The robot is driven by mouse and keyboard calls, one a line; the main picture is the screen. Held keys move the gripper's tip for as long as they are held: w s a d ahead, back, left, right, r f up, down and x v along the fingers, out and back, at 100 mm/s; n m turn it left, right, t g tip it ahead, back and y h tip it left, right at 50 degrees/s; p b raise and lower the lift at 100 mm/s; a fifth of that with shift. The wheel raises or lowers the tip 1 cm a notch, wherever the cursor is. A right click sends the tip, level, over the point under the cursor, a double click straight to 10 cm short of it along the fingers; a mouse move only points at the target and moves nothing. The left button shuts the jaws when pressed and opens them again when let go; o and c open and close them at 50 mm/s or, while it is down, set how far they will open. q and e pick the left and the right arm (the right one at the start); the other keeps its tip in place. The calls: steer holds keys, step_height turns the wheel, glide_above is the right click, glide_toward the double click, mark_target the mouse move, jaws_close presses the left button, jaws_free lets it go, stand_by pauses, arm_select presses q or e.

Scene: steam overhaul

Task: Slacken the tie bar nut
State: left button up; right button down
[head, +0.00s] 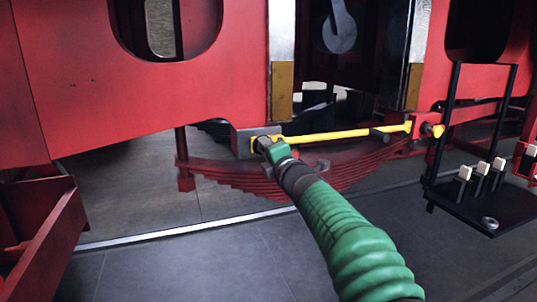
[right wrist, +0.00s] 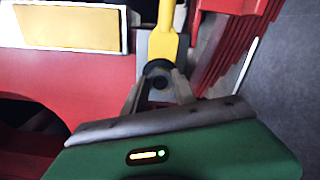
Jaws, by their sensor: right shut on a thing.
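The yellow tie bar (head: 345,134) runs across the gap between two red frame plates, above a red leaf spring. Its left end meets a grey block (head: 242,142) under the left plate; its right end has a yellow fitting (head: 432,130). My right gripper (head: 262,143) reaches to the left end of the bar. In the right wrist view its two fingers close from both sides on the dark round tie bar nut (right wrist: 158,69), at the end of the yellow bar (right wrist: 163,42). The fingers hide part of the nut. My left gripper is out of view.
A black hanging tray (head: 470,210) at the right holds several white-topped pieces and a metal ring (head: 490,223). The leaf spring (head: 235,175) lies just below the bar. A red trough-like part (head: 45,240) stands at the lower left. Grey floor is clear in front.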

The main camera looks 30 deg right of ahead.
steer(key=shift+w+a+f, duration=0.1)
steer(key=shift+a+f, duration=0.05)
steer(key=shift+f, duration=0.3)
steer(key=c, duration=1.3)
jaws_free()
steer(key=o, duration=0.3)
steer(key=shift+r, duration=0.1)
steer(key=shift+r, duration=0.15)
